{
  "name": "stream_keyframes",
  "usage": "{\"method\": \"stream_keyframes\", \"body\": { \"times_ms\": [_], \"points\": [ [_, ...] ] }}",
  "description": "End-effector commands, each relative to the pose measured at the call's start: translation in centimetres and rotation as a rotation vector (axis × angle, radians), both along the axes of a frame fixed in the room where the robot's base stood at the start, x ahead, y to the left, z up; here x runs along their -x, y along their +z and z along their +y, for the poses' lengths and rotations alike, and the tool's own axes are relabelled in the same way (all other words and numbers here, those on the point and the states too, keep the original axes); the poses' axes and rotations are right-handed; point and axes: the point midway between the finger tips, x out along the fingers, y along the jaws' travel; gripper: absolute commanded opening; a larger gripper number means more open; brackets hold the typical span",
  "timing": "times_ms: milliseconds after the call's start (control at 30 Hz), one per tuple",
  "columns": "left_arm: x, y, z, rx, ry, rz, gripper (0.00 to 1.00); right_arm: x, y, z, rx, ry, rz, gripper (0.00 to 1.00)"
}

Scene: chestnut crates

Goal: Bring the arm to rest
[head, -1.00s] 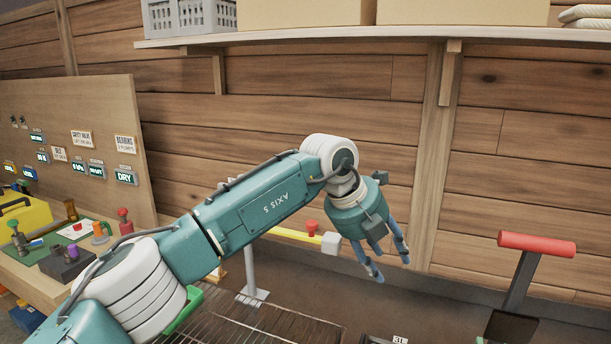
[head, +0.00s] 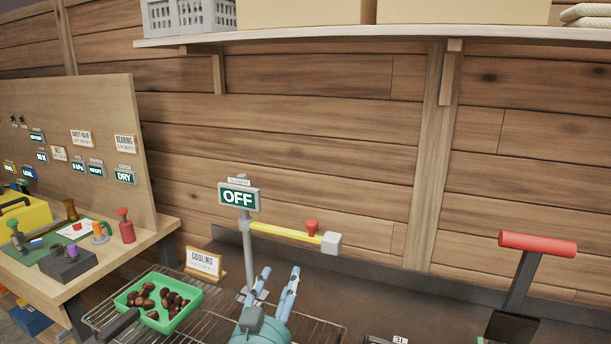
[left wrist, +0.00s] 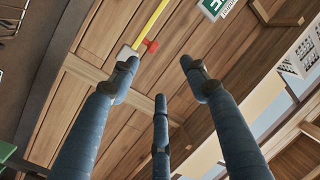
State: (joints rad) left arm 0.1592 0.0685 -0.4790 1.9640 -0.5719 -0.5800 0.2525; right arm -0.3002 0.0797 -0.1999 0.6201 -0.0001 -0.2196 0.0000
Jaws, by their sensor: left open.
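My left gripper (head: 272,288) is low in the middle of the head view, its fingers pointing up and spread apart with nothing between them. Its teal palm is at the bottom edge and the rest of the arm is out of frame. In the left wrist view the blue-grey fingers (left wrist: 158,80) are apart and empty, with the plank wall and the underside of the shelf beyond them. My right gripper is not in view.
A yellow bar (head: 285,234) with a red knob and a post sign reading OFF (head: 239,197) stand behind the gripper. A green tray (head: 133,316) of chestnuts lies on the wire rack to its left. A red-handled lever (head: 537,244) stands at right.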

Motion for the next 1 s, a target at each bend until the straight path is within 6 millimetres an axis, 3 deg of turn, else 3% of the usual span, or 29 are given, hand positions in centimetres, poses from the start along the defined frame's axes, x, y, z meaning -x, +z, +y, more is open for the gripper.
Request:
{"method": "stream_keyframes", "body": {
  "times_ms": [33, 200, 300, 400, 600, 800, 967, 1000],
  "points": [
    [1.3, -3.4, 2.2, 0.023, 0.045, 0.102, 0.46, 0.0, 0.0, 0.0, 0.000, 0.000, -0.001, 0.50],
    [7.5, -13.2, 8.1, 0.074, 0.164, 0.435, 0.46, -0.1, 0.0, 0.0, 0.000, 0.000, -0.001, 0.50],
    [12.5, -18.1, 10.7, 0.091, 0.213, 0.629, 0.46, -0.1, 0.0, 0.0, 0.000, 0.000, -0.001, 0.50],
    [17.7, -21.8, 12.4, 0.098, 0.241, 0.800, 0.46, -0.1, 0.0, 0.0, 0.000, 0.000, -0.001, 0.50],
    [25.6, -25.5, 14.1, 0.095, 0.259, 1.034, 0.46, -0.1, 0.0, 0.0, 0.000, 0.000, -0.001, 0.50],
    [32.0, -27.2, 14.9, 0.087, 0.258, 1.204, 0.46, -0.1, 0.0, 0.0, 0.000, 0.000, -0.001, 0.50],
    [36.6, -27.8, 15.4, 0.077, 0.250, 1.322, 0.46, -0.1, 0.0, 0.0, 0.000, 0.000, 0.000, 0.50],
    [36.1, -29.0, 15.3, 0.076, 0.250, 1.325, 0.46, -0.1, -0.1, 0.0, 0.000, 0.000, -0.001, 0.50]
  ]
}}
